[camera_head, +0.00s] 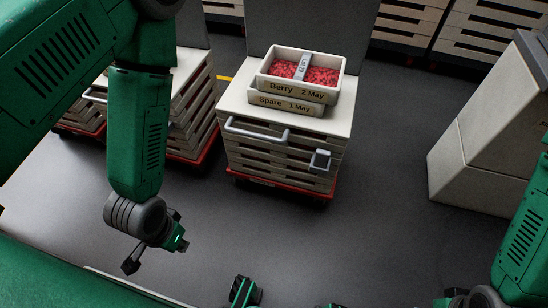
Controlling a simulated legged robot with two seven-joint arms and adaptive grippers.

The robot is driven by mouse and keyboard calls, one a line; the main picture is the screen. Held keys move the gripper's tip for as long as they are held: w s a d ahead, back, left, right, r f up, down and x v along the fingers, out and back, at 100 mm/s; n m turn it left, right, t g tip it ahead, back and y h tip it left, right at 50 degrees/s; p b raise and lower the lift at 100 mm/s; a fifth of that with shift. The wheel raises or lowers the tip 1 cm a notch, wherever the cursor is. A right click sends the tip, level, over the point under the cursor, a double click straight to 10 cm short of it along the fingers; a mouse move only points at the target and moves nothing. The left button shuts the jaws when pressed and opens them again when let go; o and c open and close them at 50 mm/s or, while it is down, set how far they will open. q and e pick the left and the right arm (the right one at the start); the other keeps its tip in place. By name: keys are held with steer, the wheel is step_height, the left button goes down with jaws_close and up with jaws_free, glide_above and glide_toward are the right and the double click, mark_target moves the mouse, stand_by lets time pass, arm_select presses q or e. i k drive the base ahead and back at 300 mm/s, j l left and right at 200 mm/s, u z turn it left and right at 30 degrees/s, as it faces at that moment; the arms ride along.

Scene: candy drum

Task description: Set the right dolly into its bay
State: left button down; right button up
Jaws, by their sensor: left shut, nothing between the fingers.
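The right dolly (280,181) stands upright on the dark floor in the middle of the view, on a low red base. It looks like a stack of pale slatted crates, with a light handle bar on its front and a small grey bracket at the front's right. Its wheels are hard to make out. My left gripper (132,265) is shut and empty, low at the left, apart from the dolly and nearer to me. I cannot tell which floor area is the bay.
A Berry tray (300,88) of red candy with a grey block sits on a Spare tray (283,106) atop the dolly. Another dolly (191,112) stands left, partly behind my arm. A pale cabinet (482,140) stands right. Crates (480,45) line the back. The middle floor is clear.

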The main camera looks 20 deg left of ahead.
mark_target(265, 146)
steer(key=j+u, duration=0.15)
steer(key=j, duration=0.3)
steer(key=i+j+u, duration=0.2)
steer(key=j, duration=0.2)
steer(key=j+u, duration=0.15)
steer(key=j, duration=0.3)
